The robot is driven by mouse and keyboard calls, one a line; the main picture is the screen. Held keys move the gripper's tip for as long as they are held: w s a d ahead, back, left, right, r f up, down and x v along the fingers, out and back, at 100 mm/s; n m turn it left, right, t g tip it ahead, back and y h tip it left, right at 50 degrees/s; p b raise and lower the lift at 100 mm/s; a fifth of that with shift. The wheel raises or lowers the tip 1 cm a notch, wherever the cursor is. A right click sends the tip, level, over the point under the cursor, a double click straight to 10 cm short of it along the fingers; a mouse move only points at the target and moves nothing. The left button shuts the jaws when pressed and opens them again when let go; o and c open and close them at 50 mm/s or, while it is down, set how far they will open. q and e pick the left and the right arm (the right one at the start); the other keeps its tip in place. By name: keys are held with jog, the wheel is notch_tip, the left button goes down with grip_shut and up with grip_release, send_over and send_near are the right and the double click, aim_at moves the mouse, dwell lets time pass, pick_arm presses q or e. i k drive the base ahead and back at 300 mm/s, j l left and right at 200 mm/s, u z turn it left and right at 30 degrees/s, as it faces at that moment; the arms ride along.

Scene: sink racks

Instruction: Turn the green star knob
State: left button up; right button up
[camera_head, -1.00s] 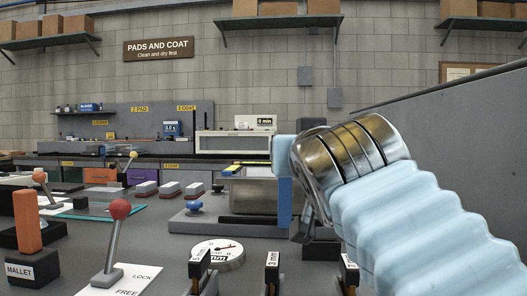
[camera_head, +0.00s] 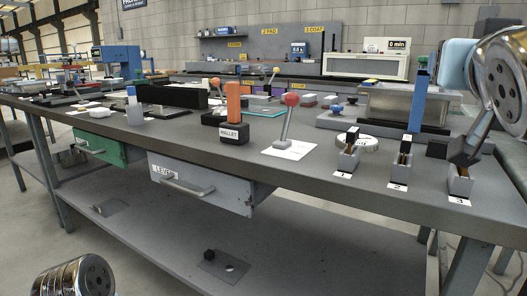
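I cannot make out a green star knob in the head view. A blue knob (camera_head: 337,108) stands on a grey base on the bench, left of a metal box. My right arm comes in at the upper right with a chrome wrist. A dark part (camera_head: 474,146), which looks like part of my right gripper, hangs below it by the slot marked 3. Its fingers cannot be told apart. Only a chrome part of my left arm shows at the lower left, and the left gripper is out of view.
The bench (camera_head: 318,180) holds a red-ball lever (camera_head: 291,100), an orange mallet handle (camera_head: 233,103), a round dial (camera_head: 356,142) and upright tools in numbered holders. A green drawer (camera_head: 101,148) and a grey drawer (camera_head: 201,185) hang under its front edge. The lower shelf is mostly clear.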

aim_at(423, 61)
jog(key=k+j, duration=0.3)
jog(key=k, duration=0.15)
jog(key=k+j, duration=0.25)
jog(key=k, duration=0.2)
